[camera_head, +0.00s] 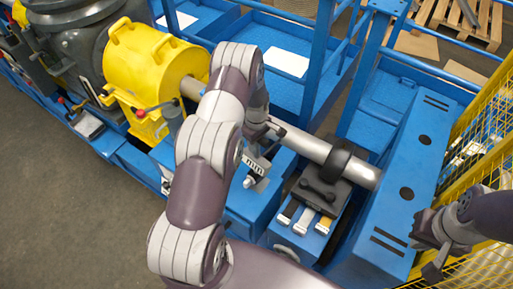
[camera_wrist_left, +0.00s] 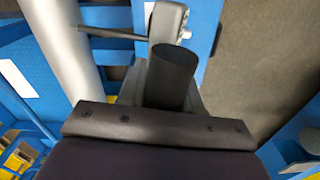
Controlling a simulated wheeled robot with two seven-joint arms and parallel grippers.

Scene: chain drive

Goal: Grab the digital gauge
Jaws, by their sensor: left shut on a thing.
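The digital gauge (camera_head: 257,164) is a small pale grey block with "mm" on its face, beside the silver shaft in the head view. In the left wrist view the gauge (camera_wrist_left: 167,20) is a grey rounded body with a thin dark rod reaching left to the shaft. My left gripper (camera_head: 262,142) comes down over the gauge from above and is shut on it; the arm hides part of the contact. A dark finger (camera_wrist_left: 172,78) covers the gauge's near part in the wrist view. My right gripper (camera_head: 428,245) is open and empty at the lower right.
The silver shaft (camera_head: 313,146) runs from the yellow housing (camera_head: 150,68) towards the blue cabinet (camera_head: 402,165). Yellow mesh fencing (camera_head: 482,140) is at the right. Grey floor (camera_head: 75,220) is free at the left.

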